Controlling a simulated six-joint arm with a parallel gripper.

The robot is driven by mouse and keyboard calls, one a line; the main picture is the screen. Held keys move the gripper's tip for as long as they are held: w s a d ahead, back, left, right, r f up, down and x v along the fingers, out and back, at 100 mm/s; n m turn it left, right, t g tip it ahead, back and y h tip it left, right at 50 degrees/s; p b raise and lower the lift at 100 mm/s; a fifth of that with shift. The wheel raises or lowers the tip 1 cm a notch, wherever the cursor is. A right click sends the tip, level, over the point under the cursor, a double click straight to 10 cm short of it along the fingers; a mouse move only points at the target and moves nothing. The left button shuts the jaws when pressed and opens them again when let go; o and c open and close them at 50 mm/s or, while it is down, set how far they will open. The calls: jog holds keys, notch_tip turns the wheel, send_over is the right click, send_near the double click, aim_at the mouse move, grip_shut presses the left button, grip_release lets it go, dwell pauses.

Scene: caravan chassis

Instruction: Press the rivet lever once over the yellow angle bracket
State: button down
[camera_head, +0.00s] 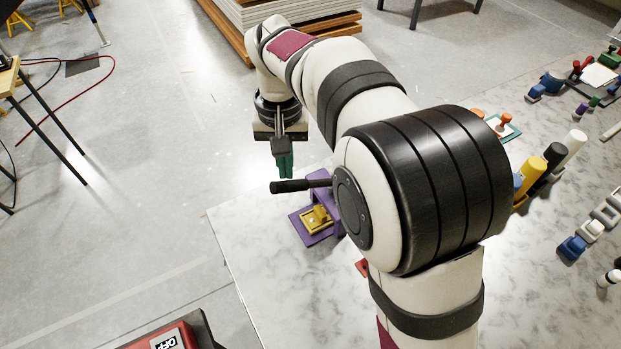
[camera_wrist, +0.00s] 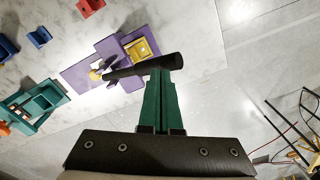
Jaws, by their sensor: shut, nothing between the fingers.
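The purple rivet press (camera_head: 325,193) stands near the table's left edge, partly hidden behind my arm. Its black lever handle (camera_head: 298,185) sticks out to the left, roughly level, and crosses the wrist view (camera_wrist: 145,66). The yellow angle bracket (camera_head: 316,218) sits on the press base below the lever. In the wrist view the bracket (camera_wrist: 142,50) shows just beyond the handle. My gripper (camera_head: 285,175) points down with its green fingers shut and empty. The fingertips (camera_wrist: 161,75) are at the handle's outer part, just above it; I cannot tell whether they touch.
The marble table (camera_head: 265,265) is bare left of the press. Yellow, black and white cylinders (camera_head: 531,172) stand at the right. A teal-framed fixture (camera_wrist: 38,103) lies left in the wrist view, with blue (camera_wrist: 39,37) and red blocks (camera_wrist: 90,6) around.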

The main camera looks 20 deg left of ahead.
aim_at(287, 183)
jog(key=shift+f, duration=0.2)
jog(key=shift+f, duration=3.6)
jog(key=shift+r, duration=4.55)
jog(key=s+d+r+m+y, duration=0.1)
jog(key=s+d+m, duration=0.2)
jog(key=s+d, duration=0.45)
jog(key=s+d+r+m, duration=0.2)
jog(key=s+d, duration=0.2)
jog(key=d, duration=0.6)
jog(key=s+d+f+m, duration=0.1)
jog(key=s+d+f, duration=0.1)
jog(key=s, duration=0.3)
jog(key=s+d+f+m, duration=0.2)
jog(key=s+f, duration=0.1)
jog(key=s, duration=0.3)
jog(key=shift+d+m+y, duration=0.3)
jog(key=shift+d+y, duration=0.05)
jog(key=shift+y, duration=0.05)
